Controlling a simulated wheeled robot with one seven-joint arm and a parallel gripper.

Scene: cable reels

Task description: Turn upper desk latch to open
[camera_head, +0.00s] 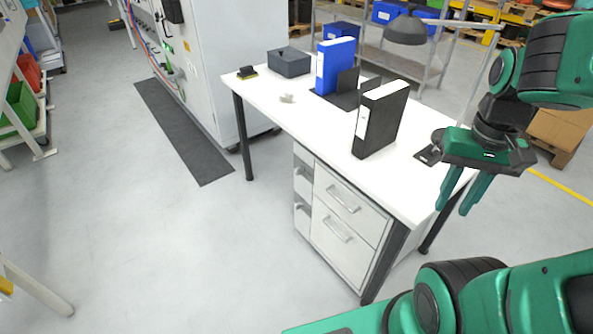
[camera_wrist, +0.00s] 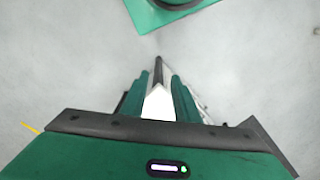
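The white desk (camera_head: 290,110) stands in the middle of the head view with a grey drawer cabinet under it. On the cabinet's narrow left face are two small latches, the upper latch (camera_head: 302,172) and the lower latch (camera_head: 302,207). They are small, and their exact turn is hard to tell. My gripper (camera_head: 453,210) hangs fingers down beyond the desk's right end, well apart from the latches. Its two green fingers are spread and empty. In the wrist view the gripper (camera_wrist: 159,77) shows a gap between its fingers, with part of the desk below. No latch shows there.
The cabinet front has an upper drawer handle (camera_head: 343,200) and a lower one (camera_head: 337,229). A black binder (camera_head: 380,118), a blue binder (camera_head: 335,66) and a dark box (camera_head: 289,62) stand on the desk. A lamp (camera_head: 405,30) overhangs behind.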

